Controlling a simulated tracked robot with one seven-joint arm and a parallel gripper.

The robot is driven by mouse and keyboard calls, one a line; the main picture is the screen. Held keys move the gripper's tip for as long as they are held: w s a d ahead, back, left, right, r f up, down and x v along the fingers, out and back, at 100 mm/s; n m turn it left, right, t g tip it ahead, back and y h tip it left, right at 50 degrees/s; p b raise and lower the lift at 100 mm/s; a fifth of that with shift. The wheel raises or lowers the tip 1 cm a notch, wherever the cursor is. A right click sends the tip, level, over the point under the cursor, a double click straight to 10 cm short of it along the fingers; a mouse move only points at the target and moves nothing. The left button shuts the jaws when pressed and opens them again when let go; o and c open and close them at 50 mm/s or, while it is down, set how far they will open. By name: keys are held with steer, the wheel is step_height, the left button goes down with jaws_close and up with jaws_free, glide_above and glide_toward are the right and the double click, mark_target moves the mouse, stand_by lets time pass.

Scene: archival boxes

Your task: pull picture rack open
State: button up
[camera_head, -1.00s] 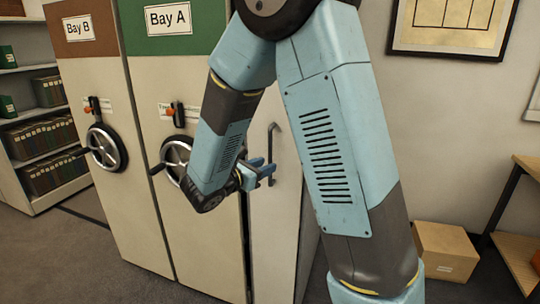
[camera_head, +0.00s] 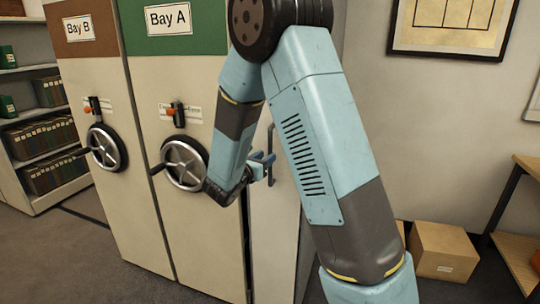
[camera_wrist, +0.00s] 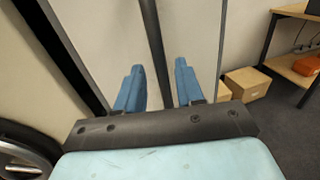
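The picture rack (camera_head: 274,235) is the pale, narrow upright panel to the right of the Bay A cabinet. Its dark vertical handle (camera_head: 270,140) is on its front and also shows in the wrist view (camera_wrist: 154,45). My gripper (camera_head: 263,167) is at the lower part of the handle. In the wrist view its two blue fingers (camera_wrist: 159,85) are apart, one on each side of the handle bar. A gap shows between each finger and the bar. My arm hides part of the rack's right side and top.
The Bay A cabinet (camera_head: 200,240) and Bay B cabinet (camera_head: 115,205) have handwheels, Bay A's wheel (camera_head: 184,163) being close to my wrist. Cardboard boxes (camera_head: 443,250) and a wooden shelf table (camera_head: 520,245) are on the right. A framed picture (camera_head: 452,25) hangs on the wall.

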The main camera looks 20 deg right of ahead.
steer(key=shift+x, duration=1.9)
jaws_close()
